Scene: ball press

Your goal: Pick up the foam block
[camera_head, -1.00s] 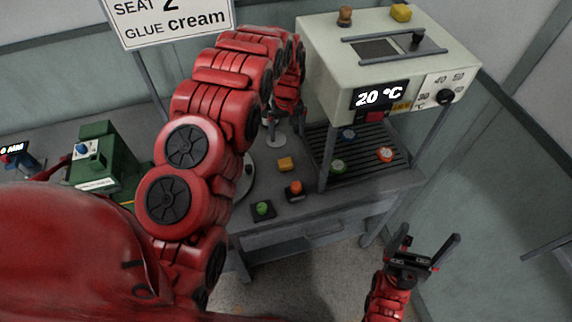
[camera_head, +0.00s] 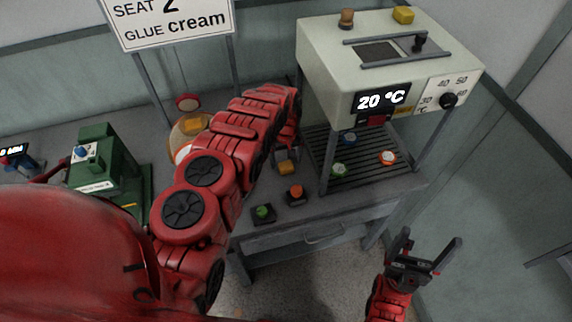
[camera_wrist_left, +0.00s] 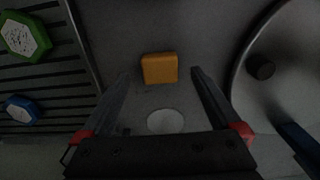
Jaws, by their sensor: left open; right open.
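A small orange-yellow block (camera_head: 288,168), which I take to be the foam block, lies on the grey bench in front of the press. In the left wrist view the block (camera_wrist_left: 159,68) sits centred between and slightly beyond the fingertips, apart from both. My left gripper (camera_head: 285,154) is open, pointing down close above and behind the block; the arm hides part of it. My right gripper (camera_head: 429,248) is open and empty, off the bench at the lower right.
The press (camera_head: 388,60) reads 20 °C; its slatted tray (camera_head: 362,168) holds green, blue and orange-red discs. A green button (camera_head: 263,212) and an orange button (camera_head: 296,191) stand near the bench front. A green machine (camera_head: 105,160) is at left. A round plate shows in the wrist view (camera_wrist_left: 275,100).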

